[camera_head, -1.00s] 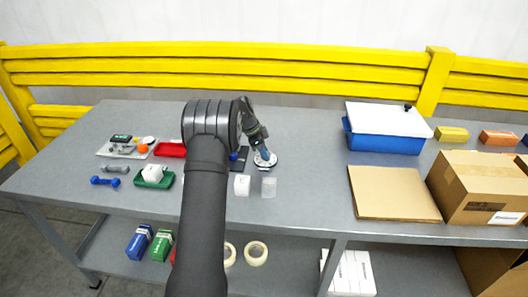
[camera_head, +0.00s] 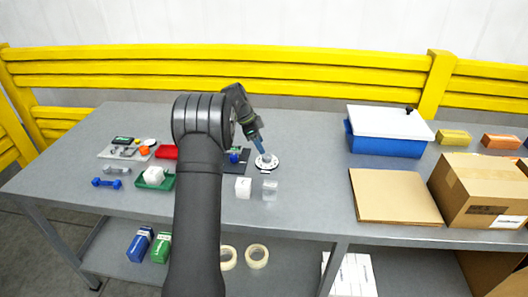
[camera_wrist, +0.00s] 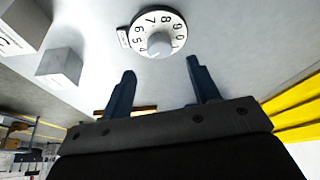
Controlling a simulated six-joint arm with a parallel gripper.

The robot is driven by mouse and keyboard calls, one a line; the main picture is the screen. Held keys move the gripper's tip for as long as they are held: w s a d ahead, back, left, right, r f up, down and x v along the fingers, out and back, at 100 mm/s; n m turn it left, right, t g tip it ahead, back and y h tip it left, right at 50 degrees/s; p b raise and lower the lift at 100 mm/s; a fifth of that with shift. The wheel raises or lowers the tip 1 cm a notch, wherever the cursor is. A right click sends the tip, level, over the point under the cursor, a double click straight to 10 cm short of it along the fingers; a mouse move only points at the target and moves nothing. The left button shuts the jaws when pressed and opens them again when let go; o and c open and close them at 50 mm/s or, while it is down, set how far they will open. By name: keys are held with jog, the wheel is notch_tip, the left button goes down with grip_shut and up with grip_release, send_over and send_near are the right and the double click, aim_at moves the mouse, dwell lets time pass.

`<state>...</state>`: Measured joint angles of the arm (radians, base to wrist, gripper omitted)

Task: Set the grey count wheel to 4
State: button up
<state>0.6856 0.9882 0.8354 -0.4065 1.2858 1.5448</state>
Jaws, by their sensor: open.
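The count wheel (camera_wrist: 176,22) is a pale round dial with black digits and a grey round knob (camera_wrist: 159,45) at its centre. In the head view the wheel (camera_head: 273,165) lies on the table right of my arm. My gripper (camera_wrist: 163,83) is open and empty, its two blue fingers apart and the knob beyond their tips. In the head view my gripper (camera_head: 262,150) is just above the wheel.
A white cube (camera_head: 243,188) and a translucent block (camera_head: 269,191) stand close in front of the wheel. A dark pad (camera_head: 240,170) lies left of it, partly behind my arm. A blue bin with a white lid (camera_head: 388,122) and flat cardboard (camera_head: 395,196) are to the right. Table between is clear.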

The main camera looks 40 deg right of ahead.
aim_at(267, 156)
jog(key=v, duration=1.1)
jog(key=x, duration=1.7)
jog(key=shift+f, duration=0.15)
